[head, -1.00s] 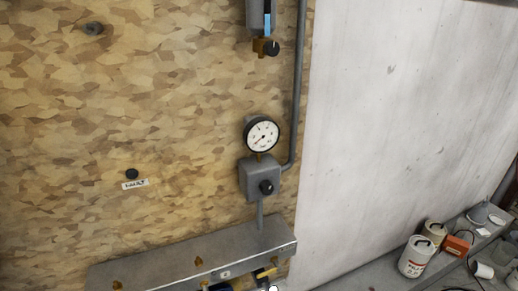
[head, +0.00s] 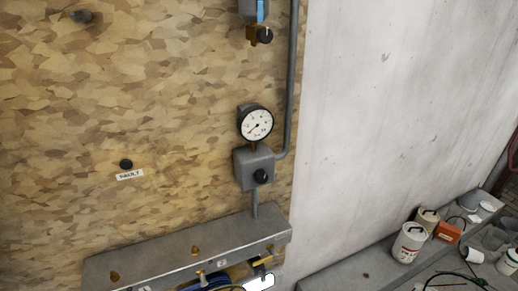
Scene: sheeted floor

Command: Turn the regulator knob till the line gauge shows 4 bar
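The regulator is a grey box (head: 246,160) on the wood-patterned board, with a black knob (head: 261,176) on its front. The round line gauge (head: 256,124), with a white face and black rim, sits just above it. Its dark needle seems to point to the lower left; the numbers are too small to read. At the bottom edge, a white rounded part (head: 262,282) shows, and I cannot tell if it belongs to a gripper. Neither gripper can be made out, and nothing touches the knob.
A grey metal ledge (head: 150,262) with brass fittings runs below the regulator. A pipe (head: 290,90) runs up its right side. A black button (head: 126,164) with a label sits at left. Cans (head: 409,243) and an orange box (head: 447,232) stand on a low shelf at right.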

